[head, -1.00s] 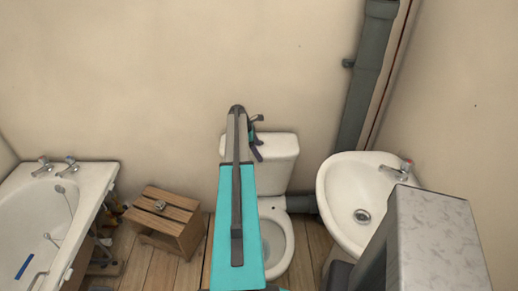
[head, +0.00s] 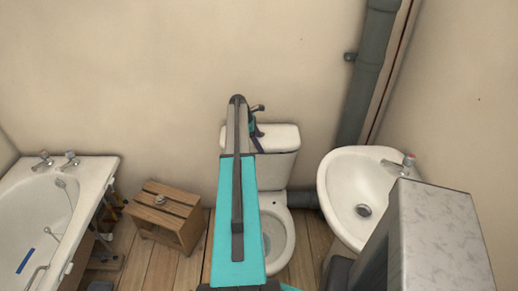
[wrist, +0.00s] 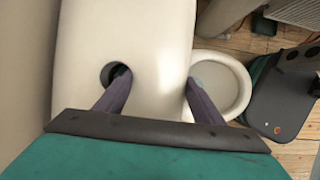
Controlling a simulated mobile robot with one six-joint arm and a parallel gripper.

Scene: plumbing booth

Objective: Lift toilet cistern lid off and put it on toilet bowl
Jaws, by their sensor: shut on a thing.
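The white cistern lid (head: 280,140) tops the white cistern (head: 275,170) in the head view. In the wrist view the lid (wrist: 145,35) fills the centre, with a round hole in its top. My gripper (wrist: 157,80) is shut on the lid: its left finger reaches into the hole, its right finger is at the lid's edge. My gripper (head: 257,130) also shows over the lid in the head view. I cannot see a clear gap between lid and cistern. The toilet bowl (head: 289,240) is below in front, partly hidden by my arm; its rim (wrist: 246,92) shows in the wrist view.
A white basin (head: 345,180) stands right of the toilet, near a grey vertical pipe (head: 366,90). A wooden box (head: 165,215) and a bathtub (head: 90,180) are on the left. The wall is close behind the cistern.

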